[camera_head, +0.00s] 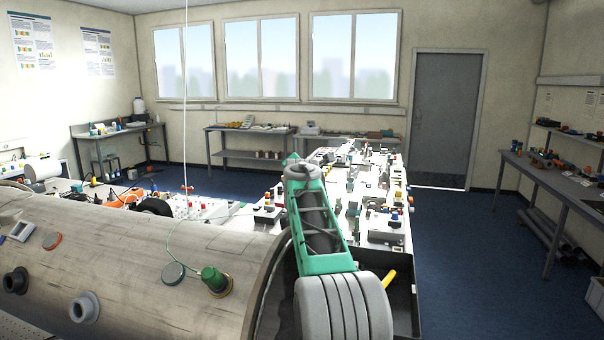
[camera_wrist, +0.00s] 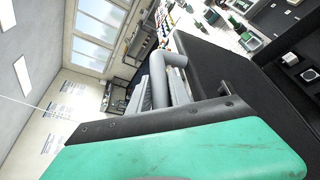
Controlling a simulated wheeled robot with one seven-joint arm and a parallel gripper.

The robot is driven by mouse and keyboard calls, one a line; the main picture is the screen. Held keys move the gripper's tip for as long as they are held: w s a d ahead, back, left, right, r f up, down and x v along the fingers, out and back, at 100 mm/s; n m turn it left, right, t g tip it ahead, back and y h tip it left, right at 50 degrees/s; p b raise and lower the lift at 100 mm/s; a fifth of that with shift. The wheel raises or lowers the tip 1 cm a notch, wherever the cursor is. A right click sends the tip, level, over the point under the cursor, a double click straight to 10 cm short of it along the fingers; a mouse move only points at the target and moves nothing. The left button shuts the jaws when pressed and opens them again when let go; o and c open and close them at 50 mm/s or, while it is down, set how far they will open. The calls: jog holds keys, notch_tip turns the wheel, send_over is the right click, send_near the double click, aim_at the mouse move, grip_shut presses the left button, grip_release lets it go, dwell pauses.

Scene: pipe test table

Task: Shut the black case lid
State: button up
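The black case (camera_head: 405,305) shows in the head view just right of my arm, low in the picture and partly hidden by it. In the wrist view a broad dark panel (camera_wrist: 215,72), which looks like its raised lid, stands beside my gripper (camera_wrist: 165,88). Grey finger-like parts and a bent grey bar are close to the panel's left edge. I cannot tell whether they touch it or how far apart the fingers are. In the head view my arm hides the gripper.
A large pipe (camera_head: 130,265) with fittings fills the lower left of the head view. A crowded white table (camera_head: 352,215) lies beyond my arm. The blue floor (camera_head: 470,270) to the right is clear.

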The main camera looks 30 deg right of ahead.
grip_shut()
dwell(0.9)
